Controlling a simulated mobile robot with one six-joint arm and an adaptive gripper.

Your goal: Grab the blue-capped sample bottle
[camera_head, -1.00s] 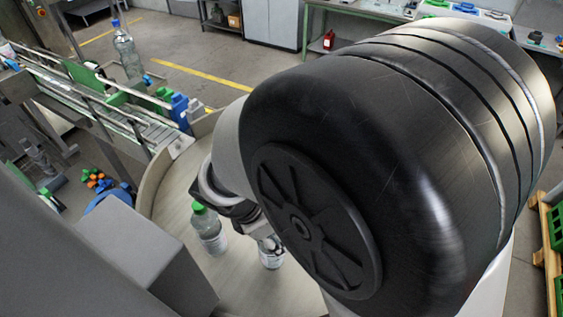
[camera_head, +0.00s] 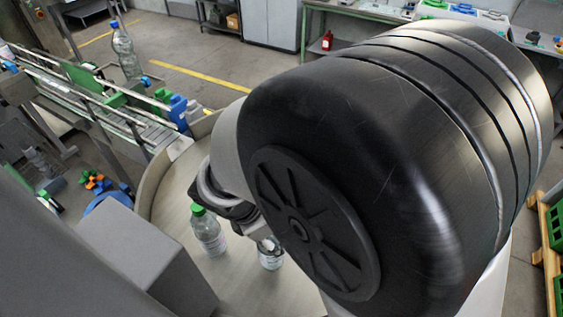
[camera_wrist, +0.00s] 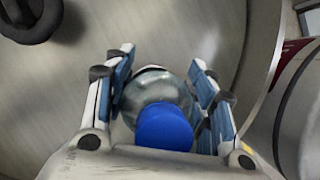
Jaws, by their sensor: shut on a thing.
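The blue-capped sample bottle (camera_wrist: 163,128) stands between the two fingers of my gripper (camera_wrist: 163,90) in the wrist view, its blue cap towards the camera. The gripper is shut on its clear body, with blue finger pads on both sides. In the head view a clear bottle (camera_head: 270,256) shows below my gripper (camera_head: 262,236); its cap is hidden by the gripper and arm. It stands on the round table (camera_head: 178,230).
A green-capped bottle (camera_head: 207,232) stands on the round table just left of my gripper. Another blue-capped bottle (camera_head: 125,52) stands at the conveyor (camera_head: 100,105), upper left. A grey box-shaped housing (camera_head: 140,245) is close at the lower left.

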